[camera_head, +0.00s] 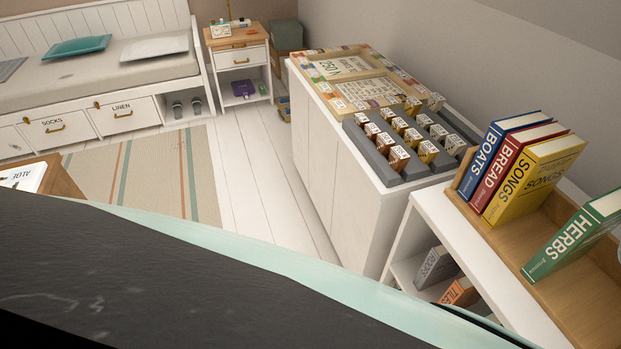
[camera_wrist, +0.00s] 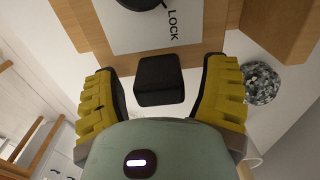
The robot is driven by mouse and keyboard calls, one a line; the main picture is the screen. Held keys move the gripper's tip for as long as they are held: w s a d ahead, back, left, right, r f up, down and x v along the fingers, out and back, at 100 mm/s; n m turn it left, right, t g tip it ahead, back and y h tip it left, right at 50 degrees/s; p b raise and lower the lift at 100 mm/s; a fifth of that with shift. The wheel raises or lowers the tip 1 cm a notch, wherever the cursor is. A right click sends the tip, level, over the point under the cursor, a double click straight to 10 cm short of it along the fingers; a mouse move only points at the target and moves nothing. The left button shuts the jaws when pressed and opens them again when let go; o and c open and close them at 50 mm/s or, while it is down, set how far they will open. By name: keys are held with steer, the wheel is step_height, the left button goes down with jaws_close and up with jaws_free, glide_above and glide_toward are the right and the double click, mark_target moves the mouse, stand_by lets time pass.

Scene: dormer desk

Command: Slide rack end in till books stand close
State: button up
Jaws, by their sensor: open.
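The wooden book rack (camera_head: 575,303) is at the right of the head view. The wooden end board (camera_head: 466,174) stands at its far left. A blue BOATS book (camera_head: 497,148), a red BREAD book (camera_head: 515,165) and a yellow SONGS book (camera_head: 532,180) lean together by that end. A green HERBS book (camera_head: 577,237) leans apart on the right, with bare rack between it and SONGS. My gripper (camera_wrist: 162,75) shows only in the wrist view, with yellow fingers apart. A black block (camera_wrist: 158,82) appears between the fingers, with gaps on both sides. Whether it belongs to the rack is unclear.
The wrist view shows a white panel marked LOCK (camera_wrist: 150,28) in a wooden frame, and a speckled grey ball (camera_wrist: 261,83) at right. A grey tray of small boxes (camera_head: 405,145) stands left of the rack. Books sit on the shelf below (camera_head: 440,268).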

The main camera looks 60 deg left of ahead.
steer(key=shift+c, duration=0.2)
jaws_close()
stand_by(0.6)
